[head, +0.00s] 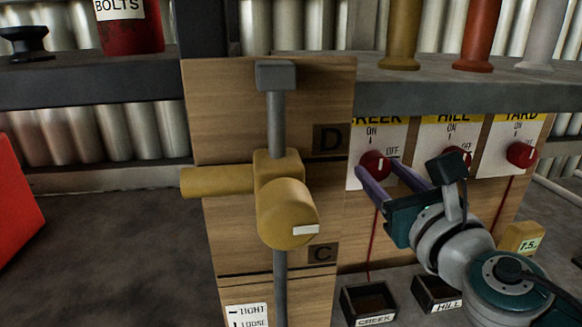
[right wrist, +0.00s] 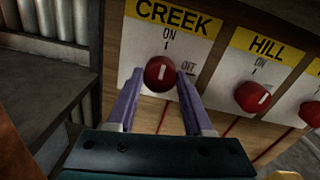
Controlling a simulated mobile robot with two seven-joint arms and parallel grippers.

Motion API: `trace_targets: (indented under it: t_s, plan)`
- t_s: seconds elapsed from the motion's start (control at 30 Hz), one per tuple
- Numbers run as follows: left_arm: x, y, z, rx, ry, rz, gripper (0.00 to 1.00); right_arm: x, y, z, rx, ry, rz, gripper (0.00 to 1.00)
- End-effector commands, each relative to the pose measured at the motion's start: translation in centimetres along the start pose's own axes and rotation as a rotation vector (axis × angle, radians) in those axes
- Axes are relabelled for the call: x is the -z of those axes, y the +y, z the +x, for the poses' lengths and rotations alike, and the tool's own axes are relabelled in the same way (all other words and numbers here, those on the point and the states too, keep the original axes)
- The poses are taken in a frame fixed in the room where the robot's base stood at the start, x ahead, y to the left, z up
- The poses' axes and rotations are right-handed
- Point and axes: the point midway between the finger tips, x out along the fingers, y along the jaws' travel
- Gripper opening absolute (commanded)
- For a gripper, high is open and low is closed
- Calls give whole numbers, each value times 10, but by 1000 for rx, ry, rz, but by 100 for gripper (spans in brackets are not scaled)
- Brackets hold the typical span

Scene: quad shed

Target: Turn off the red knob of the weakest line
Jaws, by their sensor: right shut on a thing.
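Three red knobs sit on white plates labelled CREEK, HILL and YARD, each marked ON and OFF. My right gripper (head: 383,165) has its purple fingers on either side of the CREEK knob (head: 375,164); the knob also shows between the fingertips in the right wrist view (right wrist: 160,74). Its white mark looks nearly upright in the wrist view. The HILL knob (right wrist: 253,96) is free, and in the head view it is partly hidden by my arm. The YARD knob (head: 521,155) is free at the right. Red lines run down below the knobs. My left gripper is not in view.
A yellow fixture (head: 288,213) on a grey post stands before the wooden board, left of the knobs. Small dark bins labelled CREEK (head: 369,303) and HILL (head: 437,294) sit below. A yellow block marked 7.5 (head: 523,238) is at the right. A grey shelf (head: 450,92) overhangs the knobs.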

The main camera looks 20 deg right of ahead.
Motion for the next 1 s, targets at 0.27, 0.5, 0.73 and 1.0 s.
trace_targets:
  t_s: [0.27,0.5,0.73,1.0]
  plan:
    - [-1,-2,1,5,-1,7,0,0,0,0,0,-1,16,0]
    - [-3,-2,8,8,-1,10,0,1,0,0,1,-6,119,0]
    - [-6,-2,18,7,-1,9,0,2,0,0,2,-12,308,0]
    - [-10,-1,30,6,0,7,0,1,1,0,2,-20,567,0]
